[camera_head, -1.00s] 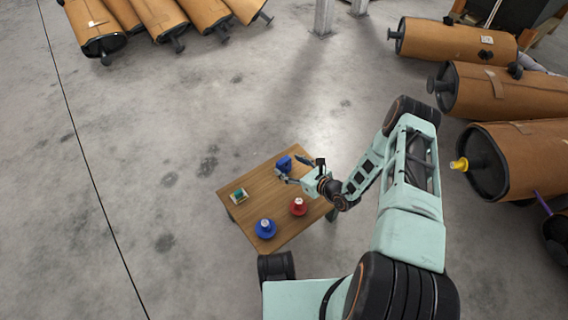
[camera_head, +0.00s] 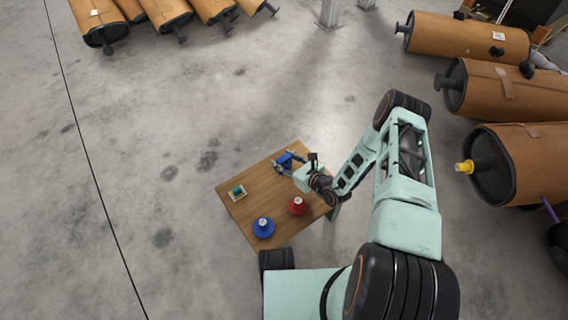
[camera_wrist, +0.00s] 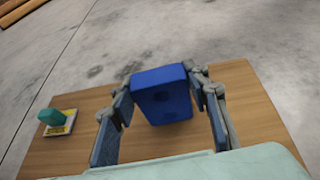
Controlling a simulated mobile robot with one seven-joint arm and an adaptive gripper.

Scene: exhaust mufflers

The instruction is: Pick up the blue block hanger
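A teal piece on a small pale base (camera_head: 237,191) lies at the table's left. A blue round-based item (camera_head: 263,228) and a red one (camera_head: 297,206) stand near the front. Brown mufflers (camera_head: 470,38) lie on the floor beyond. The table's middle is clear.

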